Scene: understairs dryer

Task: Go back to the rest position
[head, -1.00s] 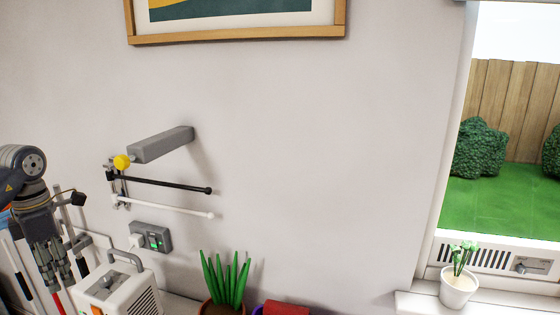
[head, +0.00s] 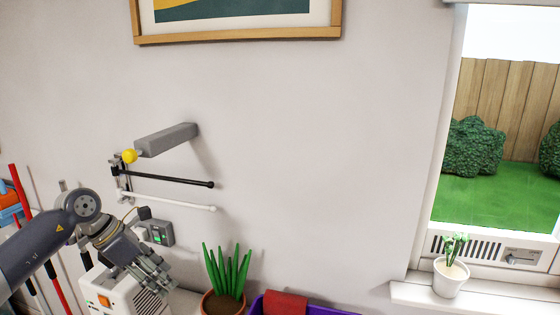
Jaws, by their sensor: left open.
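My left gripper (head: 152,274) comes in from the lower left, fingers pointing down and to the right. It is open, with nothing seen between its fingers. It is in front of a white box-shaped appliance (head: 112,298) with an orange switch and hides part of it. My right gripper does not show.
A wall rack with a grey bar (head: 168,139), a black rod (head: 170,178) and a white rod (head: 170,201) juts out above the gripper. A potted green plant (head: 228,272) and a purple container (head: 300,306) with a red item stand to the right. A white pot (head: 449,279) stands on the windowsill.

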